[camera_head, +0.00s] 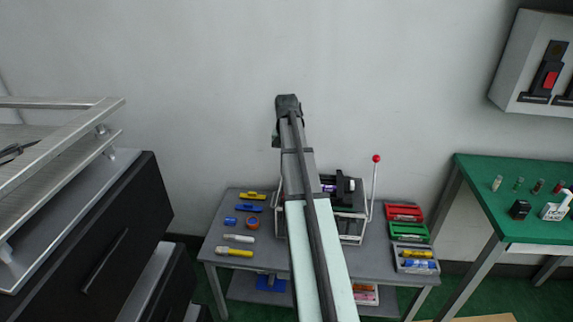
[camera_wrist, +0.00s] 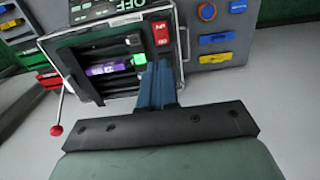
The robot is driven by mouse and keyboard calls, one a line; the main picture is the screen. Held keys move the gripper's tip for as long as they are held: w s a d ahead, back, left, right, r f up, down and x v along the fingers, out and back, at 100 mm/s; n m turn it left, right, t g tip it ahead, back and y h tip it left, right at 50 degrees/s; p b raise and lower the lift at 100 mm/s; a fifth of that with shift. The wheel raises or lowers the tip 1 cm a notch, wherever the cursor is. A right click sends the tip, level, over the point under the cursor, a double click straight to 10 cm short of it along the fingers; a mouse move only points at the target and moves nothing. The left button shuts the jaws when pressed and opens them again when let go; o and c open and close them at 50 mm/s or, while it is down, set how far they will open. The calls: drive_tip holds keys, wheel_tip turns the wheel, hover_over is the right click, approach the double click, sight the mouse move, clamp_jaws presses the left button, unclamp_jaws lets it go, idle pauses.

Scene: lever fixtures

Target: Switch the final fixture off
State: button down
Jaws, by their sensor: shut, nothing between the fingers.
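A dark box fixture with a metal frame (camera_head: 352,226) stands on the grey table, partly hidden behind my arm. A lever with a red ball knob (camera_head: 376,158) rises upright at its right side. The red knob (camera_wrist: 56,130) shows at lower left there, apart from my gripper. My gripper (camera_wrist: 158,66) is shut and empty, its tips appearing close to the red switch; contact cannot be told.
The grey table (camera_head: 222,272) holds blue and yellow tools at left and red, green and grey trays (camera_head: 408,232) at right. A green-topped table (camera_head: 500,205) stands right, under a wall box (camera_head: 535,65) with a red switch. A dark cabinet (camera_head: 100,240) stands left.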

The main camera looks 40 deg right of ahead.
idle(0.3)
drive_tip(key=shift+w+d+r, duration=0.1)
drive_tip(key=shift+w+d, duration=0.35)
drive_tip(key=shift+w, duration=0.1)
wheel_tip(320, 180, down, 14)
drive_tip(key=shift+r, duration=0.2)
drive_tip(key=shift+f, duration=0.2)
idle(0.6)
